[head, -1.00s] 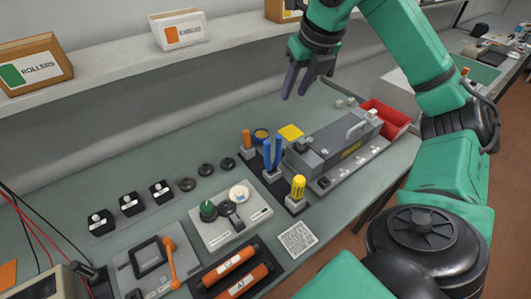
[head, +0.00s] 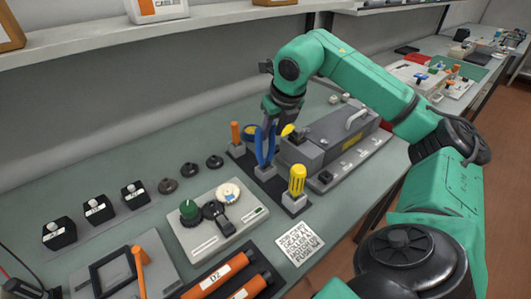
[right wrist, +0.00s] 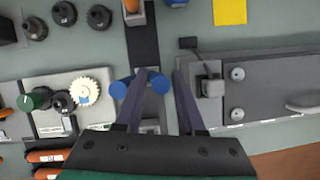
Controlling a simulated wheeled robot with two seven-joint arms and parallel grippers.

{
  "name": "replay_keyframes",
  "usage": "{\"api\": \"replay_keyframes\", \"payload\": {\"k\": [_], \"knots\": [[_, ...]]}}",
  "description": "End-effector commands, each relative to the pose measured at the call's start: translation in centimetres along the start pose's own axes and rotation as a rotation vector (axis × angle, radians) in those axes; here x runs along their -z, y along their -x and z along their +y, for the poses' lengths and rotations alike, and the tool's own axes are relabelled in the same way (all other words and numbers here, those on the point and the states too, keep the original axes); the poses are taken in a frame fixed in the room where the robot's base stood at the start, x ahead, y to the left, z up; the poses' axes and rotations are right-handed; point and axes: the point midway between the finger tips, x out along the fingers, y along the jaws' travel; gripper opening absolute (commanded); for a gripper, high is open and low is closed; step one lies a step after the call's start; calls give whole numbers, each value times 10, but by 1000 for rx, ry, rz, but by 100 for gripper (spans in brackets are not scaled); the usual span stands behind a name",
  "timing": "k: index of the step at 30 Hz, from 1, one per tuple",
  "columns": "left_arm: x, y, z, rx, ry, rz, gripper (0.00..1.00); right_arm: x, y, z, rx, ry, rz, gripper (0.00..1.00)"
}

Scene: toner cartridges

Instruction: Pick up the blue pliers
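The blue pliers (head: 260,150) stand upright, handles up, in a small grey holder (head: 265,172) on the dark strip. My right gripper (head: 277,132) points down at the handles from above. In the right wrist view the gripper (right wrist: 161,73) is open. The pliers' jaws are hidden. My left gripper is not in view.
An orange-handled tool (head: 235,133) and a yellow-handled tool (head: 296,181) stand in holders on either side. The grey toner unit (head: 335,135) with a handle is close on the right. A panel with a green knob (head: 188,209) lies at front left.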

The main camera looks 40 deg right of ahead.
Motion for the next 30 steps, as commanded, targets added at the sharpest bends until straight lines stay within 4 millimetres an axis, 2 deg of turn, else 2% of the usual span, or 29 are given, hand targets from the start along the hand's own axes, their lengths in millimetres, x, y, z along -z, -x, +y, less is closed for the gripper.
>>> {"api": "replay_keyframes", "payload": {"k": [1, 5, 12, 14, 15, 30], "knots": [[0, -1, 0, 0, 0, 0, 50, 2, -12, 0, 1, 0, 4, 38], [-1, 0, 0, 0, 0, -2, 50, 0, -33, 0, 0, -1, 3, 38], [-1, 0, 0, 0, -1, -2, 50, 0, -37, 0, 0, 0, 0, 38], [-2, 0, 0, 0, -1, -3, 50, 0, -37, 0, 0, 0, 0, 15], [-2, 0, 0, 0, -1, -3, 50, 0, -37, 0, 0, 0, 0, 0], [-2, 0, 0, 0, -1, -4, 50, 0, -36, 0, 0, 0, 0, 0]]}}
